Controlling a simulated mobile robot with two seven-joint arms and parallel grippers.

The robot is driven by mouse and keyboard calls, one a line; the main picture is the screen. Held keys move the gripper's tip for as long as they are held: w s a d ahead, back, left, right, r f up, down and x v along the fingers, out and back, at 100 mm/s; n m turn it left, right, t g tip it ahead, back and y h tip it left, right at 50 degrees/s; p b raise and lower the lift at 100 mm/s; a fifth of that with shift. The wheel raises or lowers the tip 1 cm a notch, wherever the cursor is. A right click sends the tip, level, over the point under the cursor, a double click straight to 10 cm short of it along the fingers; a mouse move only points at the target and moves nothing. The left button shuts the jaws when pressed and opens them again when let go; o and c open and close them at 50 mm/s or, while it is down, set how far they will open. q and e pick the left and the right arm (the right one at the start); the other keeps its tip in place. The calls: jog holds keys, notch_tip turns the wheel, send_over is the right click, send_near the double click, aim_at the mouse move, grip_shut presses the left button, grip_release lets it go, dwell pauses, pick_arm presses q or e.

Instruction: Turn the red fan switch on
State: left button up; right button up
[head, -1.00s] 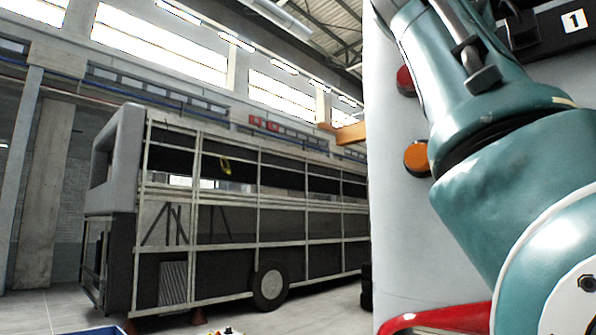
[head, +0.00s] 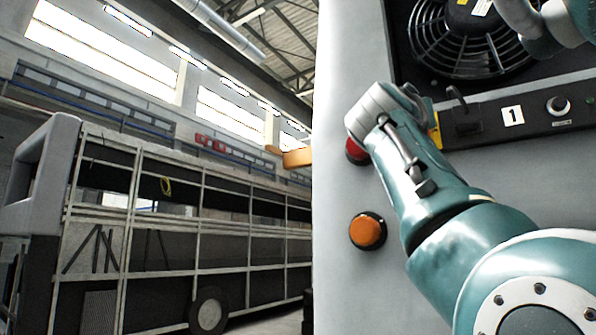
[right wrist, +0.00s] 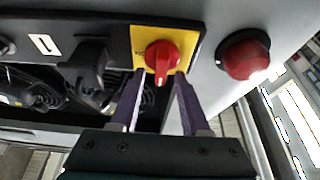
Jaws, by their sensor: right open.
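The red fan switch (right wrist: 161,57) is a rotary knob on a yellow plate, in the upper middle of the right wrist view. In the head view only a sliver of the yellow plate (head: 436,132) shows; my right arm hides the knob. My right gripper (right wrist: 158,86) is open, its two purple fingers pointing at the knob from below in the wrist view, one on each side. Nothing is held between the fingers. I cannot tell whether they touch the knob. In the head view the fingers are hidden. My left gripper is in neither view.
A red dome (right wrist: 246,55) is beside the switch; it also shows in the head view (head: 355,152), above an orange dome (head: 367,231). A black latch (head: 462,118) and a caged fan (head: 466,38) are close by. A bus frame (head: 180,240) stands behind at left.

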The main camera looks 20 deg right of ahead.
jog(key=shift+c, duration=0.3)
jog(key=c, duration=0.6)
jog(key=shift+f, duration=0.1)
grip_shut()
